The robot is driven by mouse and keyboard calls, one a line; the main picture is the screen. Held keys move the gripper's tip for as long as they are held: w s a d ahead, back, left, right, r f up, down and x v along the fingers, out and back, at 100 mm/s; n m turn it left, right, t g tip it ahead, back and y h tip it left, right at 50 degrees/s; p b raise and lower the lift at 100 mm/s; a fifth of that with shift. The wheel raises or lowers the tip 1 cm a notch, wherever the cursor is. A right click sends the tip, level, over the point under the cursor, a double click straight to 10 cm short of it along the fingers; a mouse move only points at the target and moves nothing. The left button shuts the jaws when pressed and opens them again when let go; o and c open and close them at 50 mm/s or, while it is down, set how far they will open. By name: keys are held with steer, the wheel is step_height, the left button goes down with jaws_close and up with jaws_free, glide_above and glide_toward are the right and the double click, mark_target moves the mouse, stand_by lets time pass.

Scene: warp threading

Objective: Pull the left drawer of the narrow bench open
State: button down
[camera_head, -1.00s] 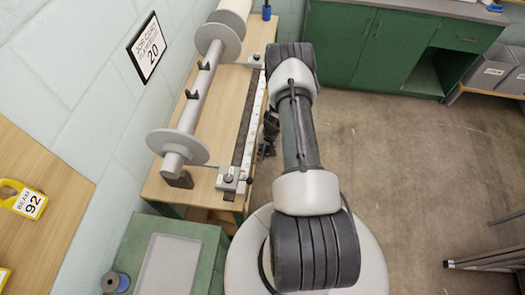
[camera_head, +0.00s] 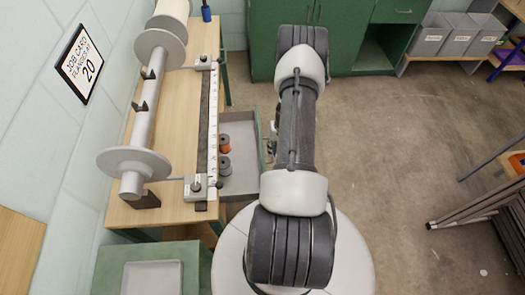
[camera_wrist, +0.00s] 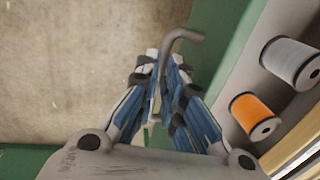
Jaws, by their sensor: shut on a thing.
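The narrow bench (camera_head: 179,97) has a wooden top. A drawer (camera_head: 242,127) stands pulled out from its right side, its grey inside showing in the head view. The drawer's green front (camera_wrist: 222,65) and bent grey handle (camera_wrist: 186,35) show in the wrist view. My gripper (camera_wrist: 165,72) is shut on the handle, with the handle's end showing past the fingertips. In the head view my gripper (camera_head: 270,147) is mostly hidden by my arm. An orange spool (camera_head: 223,143) and a grey spool (camera_head: 224,166) are inside the drawer.
A grey roller with flanges (camera_head: 140,125) lies along the bench, beside a white scale bar (camera_head: 213,110). A green cabinet (camera_head: 345,35) stands at the back. Metal legs (camera_head: 478,207) stand at the right. The floor (camera_head: 400,150) between is clear.

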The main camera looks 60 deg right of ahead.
steer(key=shift+s+d, duration=0.25)
steer(key=shift+s, duration=0.15)
steer(key=c, duration=2)
jaws_free()
steer(key=shift+o, duration=0.2)
steer(key=shift+r, duration=0.1)
step_height(320, 180, up, 12)
steer(key=s+d, duration=0.1)
steer(key=shift+s+d+f, duration=0.2)
steer(key=shift+s+d, duration=0.05)
steer(key=shift+s, duration=0.05)
